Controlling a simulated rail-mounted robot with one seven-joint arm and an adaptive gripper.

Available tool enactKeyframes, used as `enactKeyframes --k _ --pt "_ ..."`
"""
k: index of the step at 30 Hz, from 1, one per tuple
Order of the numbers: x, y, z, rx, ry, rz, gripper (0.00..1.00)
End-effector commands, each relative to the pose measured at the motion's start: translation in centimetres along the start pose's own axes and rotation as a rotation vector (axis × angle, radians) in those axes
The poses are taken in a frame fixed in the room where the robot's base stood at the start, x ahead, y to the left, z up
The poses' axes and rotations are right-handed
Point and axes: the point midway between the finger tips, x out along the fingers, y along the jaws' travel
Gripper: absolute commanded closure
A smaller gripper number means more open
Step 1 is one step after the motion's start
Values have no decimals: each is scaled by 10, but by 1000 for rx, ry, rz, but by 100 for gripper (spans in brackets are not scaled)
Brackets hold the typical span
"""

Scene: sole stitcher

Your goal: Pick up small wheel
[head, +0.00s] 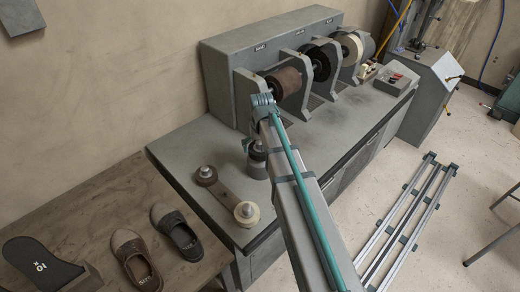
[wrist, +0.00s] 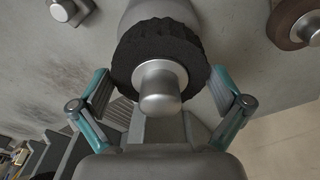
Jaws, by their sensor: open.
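A small black wheel (wrist: 135,55) with a ridged rim and a silver hub (wrist: 160,88) fills the middle of the wrist view. My gripper (wrist: 160,95) is open, with one teal-linked finger on each side of this wheel; whether they touch its rim I cannot tell. In the head view my gripper (head: 254,147) is low over the bench, at a mostly hidden post or wheel (head: 258,168). A brown wheel also shows in the wrist view (wrist: 290,22).
A grey machine (head: 228,85) with larger brown, black and cream wheels stands along the back of the bench (head: 190,140). Shoes (head: 135,258) lie on a wooden table at lower left. Floor rails (head: 408,220) run at right.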

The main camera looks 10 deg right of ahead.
Motion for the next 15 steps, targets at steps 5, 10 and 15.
enactKeyframes --k 5,10,15 --pt "0 0 0 0 0 0 17" --pt "0 0 0 0 0 0 45" --pt "-1 0 0 0 0 0 54"
